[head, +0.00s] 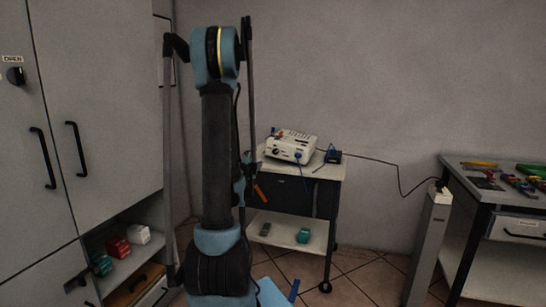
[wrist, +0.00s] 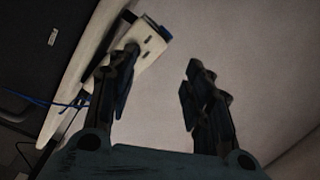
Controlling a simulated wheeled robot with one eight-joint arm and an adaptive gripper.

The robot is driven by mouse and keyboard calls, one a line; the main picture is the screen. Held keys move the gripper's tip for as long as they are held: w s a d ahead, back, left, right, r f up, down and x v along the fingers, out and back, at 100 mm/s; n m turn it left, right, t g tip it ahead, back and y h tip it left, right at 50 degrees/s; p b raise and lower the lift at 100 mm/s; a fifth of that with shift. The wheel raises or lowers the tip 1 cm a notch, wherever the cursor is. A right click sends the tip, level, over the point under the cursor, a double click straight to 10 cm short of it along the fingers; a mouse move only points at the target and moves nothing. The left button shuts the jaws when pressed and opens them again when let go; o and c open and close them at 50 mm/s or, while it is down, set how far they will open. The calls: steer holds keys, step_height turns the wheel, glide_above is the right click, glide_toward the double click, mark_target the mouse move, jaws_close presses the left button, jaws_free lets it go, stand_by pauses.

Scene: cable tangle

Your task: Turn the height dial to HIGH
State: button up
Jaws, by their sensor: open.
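No dial can be read as the height dial in either view. A white device (head: 291,146) with a dark knob-like spot on its front stands on a small cart. A black knob (head: 15,76) with a small label above it, too small to read, sits on the cabinet door at the far left. In the wrist view my gripper (wrist: 162,62) is open, with nothing visible between its fingers. A white body with dark slots (wrist: 152,48) shows behind the left finger; I cannot tell whether they touch. In the head view my arm hides the gripper.
The cart (head: 330,172) stands against the wall, with small items on its lower shelf. A black cable runs right from it to a grey post (head: 428,250). A workbench (head: 458,171) with tools is at right. A grey cabinet (head: 100,100) stands at left.

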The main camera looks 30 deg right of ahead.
steer(key=s+d+f+m+g+h, duration=0.1)
steer(key=s+d+f+m+g, duration=0.1)
steer(key=d, duration=0.2)
glide_toward(275, 152)
steer(key=shift+h, duration=0.3)
steer(key=x, duration=0.8)
steer(key=shift+w+d+f, duration=0.1)
steer(key=shift+f, duration=0.2)
steer(key=shift+c, duration=0.2)
